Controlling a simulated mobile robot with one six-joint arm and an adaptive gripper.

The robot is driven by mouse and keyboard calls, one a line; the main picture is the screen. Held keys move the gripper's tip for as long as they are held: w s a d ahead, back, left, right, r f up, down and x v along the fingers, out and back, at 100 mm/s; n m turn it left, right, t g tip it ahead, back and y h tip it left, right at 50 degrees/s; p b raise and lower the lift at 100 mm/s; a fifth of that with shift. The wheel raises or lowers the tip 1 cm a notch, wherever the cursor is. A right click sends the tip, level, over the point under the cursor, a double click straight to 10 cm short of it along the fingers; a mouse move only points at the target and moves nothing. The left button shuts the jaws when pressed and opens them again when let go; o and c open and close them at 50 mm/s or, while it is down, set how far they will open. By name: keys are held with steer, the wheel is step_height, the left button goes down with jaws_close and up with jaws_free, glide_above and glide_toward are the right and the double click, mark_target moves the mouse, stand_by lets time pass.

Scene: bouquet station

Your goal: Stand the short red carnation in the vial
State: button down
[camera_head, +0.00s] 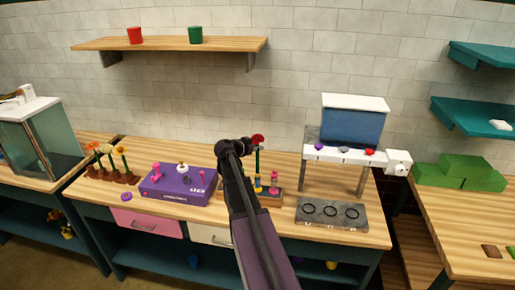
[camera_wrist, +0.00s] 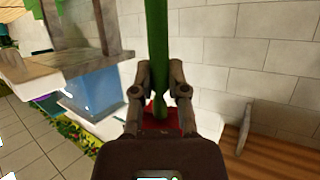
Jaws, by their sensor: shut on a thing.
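The red carnation (camera_head: 258,138) has a red head and a green stem; in the head view it is upright, head up, beside the end of my arm. My gripper (camera_head: 250,149) is shut on its green stem just below the head. In the wrist view the stem (camera_wrist: 158,45) passes between the fingers (camera_wrist: 160,90), and the red head shows partly behind them. The stem's lower end is over or in front of a small wooden rack (camera_head: 276,200) with yellow and pink pieces; I cannot tell whether it touches. I cannot make out the vial clearly; my arm hides part of the rack.
A purple box (camera_head: 178,187) with pink pegs stands left of my arm, and several flowers (camera_head: 110,160) stand further left. A grey block with dark rings (camera_head: 331,213) lies at right, before a white-topped stand (camera_head: 345,155). A wall shelf (camera_head: 170,43) is above.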

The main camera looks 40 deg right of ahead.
steer(key=shift+f+b, duration=2.35)
stand_by(1.6)
steer(key=c, duration=0.6)
jaws_free()
steer(key=o, duration=0.6)
steer(key=shift+a, duration=0.1)
steer(key=shift+p+v, duration=1.75)
steer(key=shift+v, duration=2.65)
